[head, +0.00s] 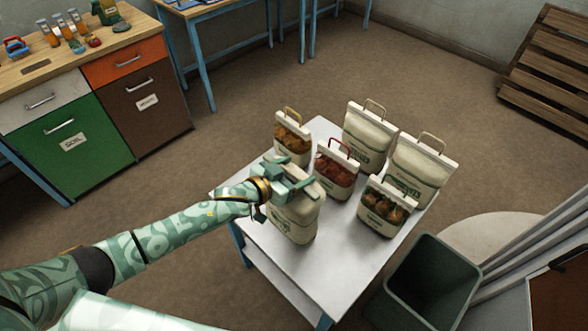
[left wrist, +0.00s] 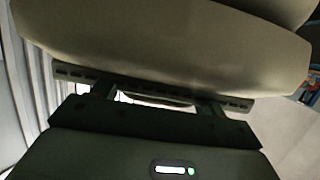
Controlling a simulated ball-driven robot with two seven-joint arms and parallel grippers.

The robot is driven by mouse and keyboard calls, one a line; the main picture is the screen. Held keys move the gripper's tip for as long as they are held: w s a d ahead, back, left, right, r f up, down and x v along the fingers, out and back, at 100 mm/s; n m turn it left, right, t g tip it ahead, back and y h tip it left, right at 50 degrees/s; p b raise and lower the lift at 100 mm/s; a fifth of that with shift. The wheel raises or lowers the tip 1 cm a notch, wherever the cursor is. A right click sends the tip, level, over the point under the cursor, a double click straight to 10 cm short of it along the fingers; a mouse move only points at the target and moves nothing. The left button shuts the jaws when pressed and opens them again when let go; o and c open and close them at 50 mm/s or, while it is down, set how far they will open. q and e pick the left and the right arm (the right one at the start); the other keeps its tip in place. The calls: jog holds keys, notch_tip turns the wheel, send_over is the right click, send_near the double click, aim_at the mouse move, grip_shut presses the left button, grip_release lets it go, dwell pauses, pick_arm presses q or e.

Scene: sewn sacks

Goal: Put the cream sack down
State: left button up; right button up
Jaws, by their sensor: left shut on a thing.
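A cream sack (head: 294,222) is at the near left part of the white table (head: 330,262). My left gripper (head: 296,187) is at the top of this sack and shut on it. The sack stands upright and looks to be at the table top; I cannot tell whether its base touches. In the left wrist view the cream sack (left wrist: 170,55) fills the upper part, right in front of the gripper (left wrist: 155,98). The handle is mostly hidden by the gripper. My right gripper is not in view.
Cream sacks (head: 368,138) (head: 420,168) stand at the back. Smaller sacks with brown (head: 292,142), red (head: 336,172) and dark gold (head: 386,205) contents stand close by. A dark bin (head: 432,285) is right of the table. The table's near corner is clear.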

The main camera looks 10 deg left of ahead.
pick_arm(q)
jog(key=shift+w+r, duration=0.1)
jog(key=shift+r, duration=0.05)
jog(key=o, duration=2)
jog(key=shift+f, duration=0.25)
jog(key=shift+o, duration=0.2)
jog(key=shift+s, duration=0.2)
jog(key=shift+r, duration=0.15)
jog(key=p+v, duration=0.1)
jog(key=v, duration=1.1)
jog(key=shift+p, duration=0.3)
